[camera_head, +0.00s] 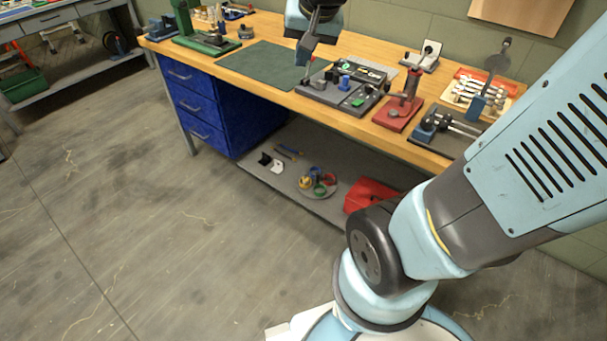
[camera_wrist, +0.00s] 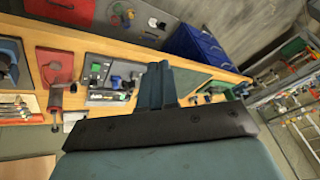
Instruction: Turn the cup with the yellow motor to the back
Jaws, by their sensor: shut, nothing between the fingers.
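A round grey turntable (camera_head: 316,193) sits on the low shelf under the workbench, with coloured cups on it. The yellow piece (camera_head: 305,182) is at its left side. A blue piece (camera_head: 314,172) is towards the back, a red one (camera_head: 329,178) to the right and a green one (camera_head: 320,189) at the front. Whether the yellow piece is a motor in a cup is too small to tell. The turntable also shows small in the wrist view (camera_wrist: 122,14). My gripper (camera_head: 303,58) is shut and empty above the bench, well above and away from the turntable; its fingers also show in the wrist view (camera_wrist: 155,85).
The wooden bench top (camera_head: 268,27) overhangs the shelf (camera_head: 253,168). Blue drawers (camera_head: 204,110) stand left of the shelf, and a red cloth-like item (camera_head: 370,194) lies right of the turntable. A grey parts tray (camera_head: 343,92) and red press (camera_head: 403,103) stand on the bench. The floor in front is clear.

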